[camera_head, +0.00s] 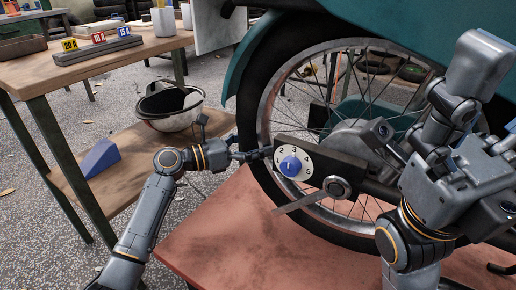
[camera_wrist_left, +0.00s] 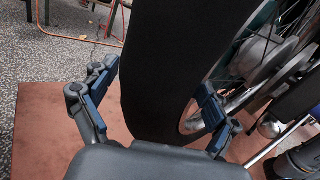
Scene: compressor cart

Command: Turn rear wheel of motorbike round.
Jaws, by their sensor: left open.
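The rear wheel (camera_head: 250,100) of the teal motorbike has a black tyre and a spoked metal rim. It stands upright at the centre right of the head view. My left gripper (camera_head: 260,153) is at the wheel's left edge in the head view. In the left wrist view my left gripper (camera_wrist_left: 156,95) is open, one finger on each side of the black tyre (camera_wrist_left: 158,65). I cannot tell whether either finger touches it. My right arm's links fill the right side of the head view; I make out no right fingers.
A numbered plate with a blue knob (camera_head: 291,166) and a dark bar lie in front of the wheel. A reddish mat (camera_head: 205,240) lies below.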

